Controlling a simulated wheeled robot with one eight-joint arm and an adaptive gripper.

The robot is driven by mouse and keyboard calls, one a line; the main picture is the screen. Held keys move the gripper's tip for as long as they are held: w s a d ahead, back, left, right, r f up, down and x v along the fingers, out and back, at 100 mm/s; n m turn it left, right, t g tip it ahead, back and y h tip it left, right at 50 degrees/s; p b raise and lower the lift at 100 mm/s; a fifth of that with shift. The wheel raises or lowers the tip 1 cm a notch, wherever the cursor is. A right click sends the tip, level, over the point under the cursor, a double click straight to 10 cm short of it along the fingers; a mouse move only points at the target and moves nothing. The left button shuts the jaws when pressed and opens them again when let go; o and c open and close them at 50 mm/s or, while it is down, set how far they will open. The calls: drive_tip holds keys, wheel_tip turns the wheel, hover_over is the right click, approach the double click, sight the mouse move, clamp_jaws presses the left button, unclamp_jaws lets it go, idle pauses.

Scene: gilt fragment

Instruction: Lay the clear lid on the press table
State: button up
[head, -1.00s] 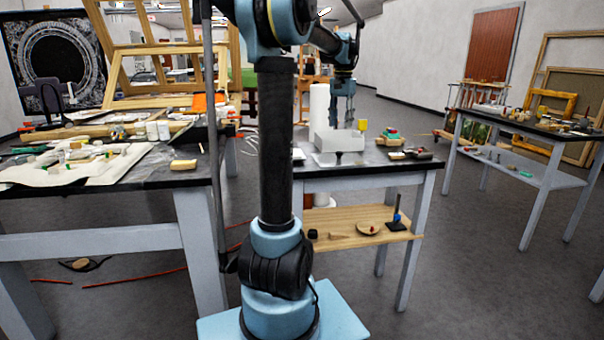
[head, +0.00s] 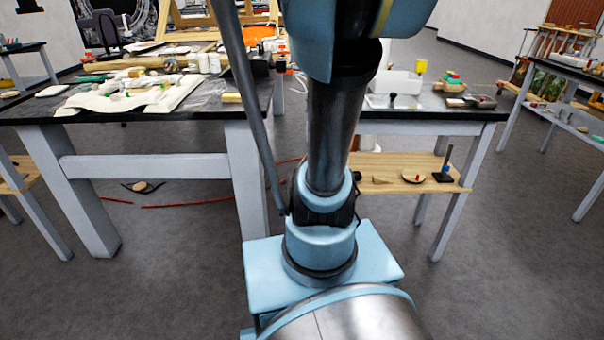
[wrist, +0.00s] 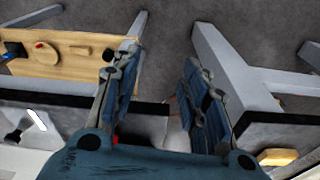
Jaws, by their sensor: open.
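My gripper (wrist: 160,58) is open and empty in the wrist view, its two fingers apart over the gap between two tables. It is out of the head view. A pale flat plate with a small dark knob (head: 393,101), possibly the clear lid, lies on the small middle table (head: 440,115). In the wrist view a dark knob (wrist: 14,136) shows at the lower left, to the left of the gripper. I cannot tell for certain which table is the press table.
A white bin (head: 402,82) and a yellow item (head: 421,66) stand behind the plate. A wooden shelf (head: 415,167) with small objects sits below. A large cluttered worktable (head: 195,107) stands left, another table (head: 570,67) right. Grey floor is open between the tables.

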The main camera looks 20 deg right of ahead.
drive_tip(key=s+a+f+n, duration=0.2)
drive_tip(key=s+a+f, duration=0.2)
drive_tip(key=f, duration=0.3)
drive_tip(key=s+a+f+n, duration=0.2)
drive_tip(key=s+a+f, duration=0.2)
drive_tip(key=s+f, duration=0.3)
drive_tip(key=shift+s+a+f+t, duration=0.25)
drive_tip(key=shift+s+a+t, duration=0.05)
drive_tip(key=shift+t, duration=0.1)
